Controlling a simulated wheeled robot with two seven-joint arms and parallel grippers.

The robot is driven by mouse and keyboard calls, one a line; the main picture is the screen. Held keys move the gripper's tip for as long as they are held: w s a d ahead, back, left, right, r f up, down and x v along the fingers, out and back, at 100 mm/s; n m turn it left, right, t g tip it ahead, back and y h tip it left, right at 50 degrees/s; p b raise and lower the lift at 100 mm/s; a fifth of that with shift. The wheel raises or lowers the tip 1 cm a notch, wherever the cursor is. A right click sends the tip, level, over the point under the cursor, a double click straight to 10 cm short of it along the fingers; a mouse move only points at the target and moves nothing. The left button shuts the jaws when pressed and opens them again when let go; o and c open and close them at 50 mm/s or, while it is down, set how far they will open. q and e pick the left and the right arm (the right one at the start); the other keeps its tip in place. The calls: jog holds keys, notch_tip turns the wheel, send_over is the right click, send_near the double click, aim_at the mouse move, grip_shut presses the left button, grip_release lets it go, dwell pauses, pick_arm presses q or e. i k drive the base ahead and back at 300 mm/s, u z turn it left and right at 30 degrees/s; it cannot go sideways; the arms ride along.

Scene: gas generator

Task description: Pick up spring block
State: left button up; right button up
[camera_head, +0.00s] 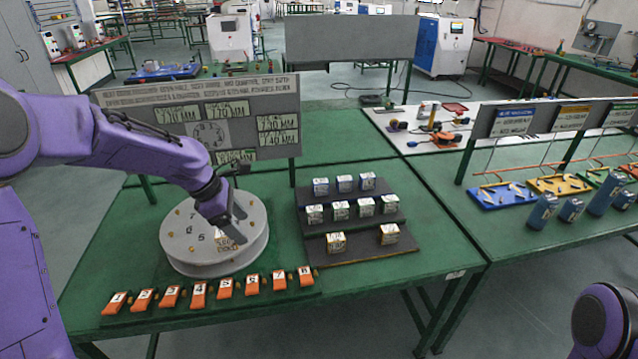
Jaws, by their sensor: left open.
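My left gripper (238,225) is open above the right part of a round grey disc (190,262) with numbered positions. A small labelled block (223,238) shows at the fingertips, partly hidden; I cannot tell whether they touch it. More small labelled blocks stand on a dark stepped rack to the right: three on the top step (344,183), several on the middle step (340,210) and two on the lowest step (336,243). The labels are too small to read, so I cannot tell which block is the spring block. My right gripper is out of view.
A row of orange numbered tags (198,294) lies along the front edge of the green table (350,290). A grey sign board (215,120) stands behind the disc. Blue cylinders (543,212) and colored trays (502,195) are on the right table. Green tabletop right of the rack is clear.

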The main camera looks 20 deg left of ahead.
aim_at(320, 186)
jog(key=i, duration=1.4)
